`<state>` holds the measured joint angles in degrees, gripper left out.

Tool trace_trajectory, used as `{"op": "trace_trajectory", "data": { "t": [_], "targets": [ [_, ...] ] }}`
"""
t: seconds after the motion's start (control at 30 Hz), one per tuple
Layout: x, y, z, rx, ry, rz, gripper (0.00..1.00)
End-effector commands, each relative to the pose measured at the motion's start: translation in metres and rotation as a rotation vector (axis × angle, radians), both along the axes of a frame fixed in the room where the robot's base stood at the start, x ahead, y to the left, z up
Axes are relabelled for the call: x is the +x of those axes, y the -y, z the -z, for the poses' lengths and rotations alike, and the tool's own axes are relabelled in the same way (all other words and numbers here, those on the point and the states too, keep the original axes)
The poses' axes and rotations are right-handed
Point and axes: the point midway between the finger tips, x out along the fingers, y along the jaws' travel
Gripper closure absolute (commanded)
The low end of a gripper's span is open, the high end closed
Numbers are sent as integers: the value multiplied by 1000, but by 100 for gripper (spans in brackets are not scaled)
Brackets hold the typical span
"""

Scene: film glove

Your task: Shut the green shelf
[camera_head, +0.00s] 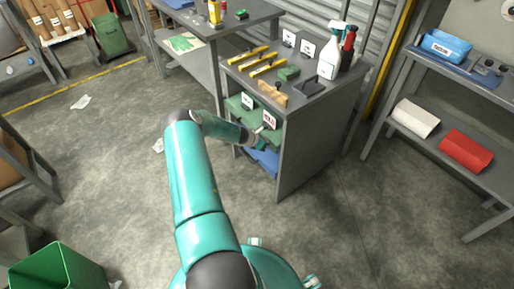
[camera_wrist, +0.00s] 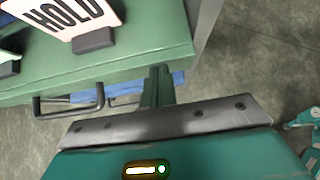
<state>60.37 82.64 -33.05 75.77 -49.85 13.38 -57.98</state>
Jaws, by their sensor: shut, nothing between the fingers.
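The green shelf (camera_head: 237,106) sticks out from the front of the grey workbench cabinet, with small upright sign cards on top. In the wrist view the green shelf (camera_wrist: 125,68) fills the upper left, with a HOLD sign (camera_wrist: 75,15) standing on it and a dark bar handle (camera_wrist: 68,113) on its front. My gripper (camera_head: 262,144) is at the shelf's front side. In the wrist view my gripper (camera_wrist: 158,82) is shut and empty, its fingertips close to the front edge, right of the handle. I cannot tell whether they touch it.
A blue shelf or bin (camera_head: 262,160) lies below the green shelf. The grey cabinet (camera_head: 310,135) carries yellow tools, a spray bottle (camera_head: 331,55) and other items. A shelf rack (camera_head: 480,95) stands at right, a green bin (camera_head: 60,270) at lower left. Floor in front is mostly clear.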

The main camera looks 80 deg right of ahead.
Motion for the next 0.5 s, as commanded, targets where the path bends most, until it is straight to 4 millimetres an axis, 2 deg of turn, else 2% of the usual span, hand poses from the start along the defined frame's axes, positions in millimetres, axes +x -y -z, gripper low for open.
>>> {"op": "trace_trajectory", "data": {
  "t": [0.2, 0.5],
  "targets": [
    [-10, 10, 0, -1, 0, -1, 100],
    [-14, 12, -2, -4, -4, 1, 100]
  ]
}}
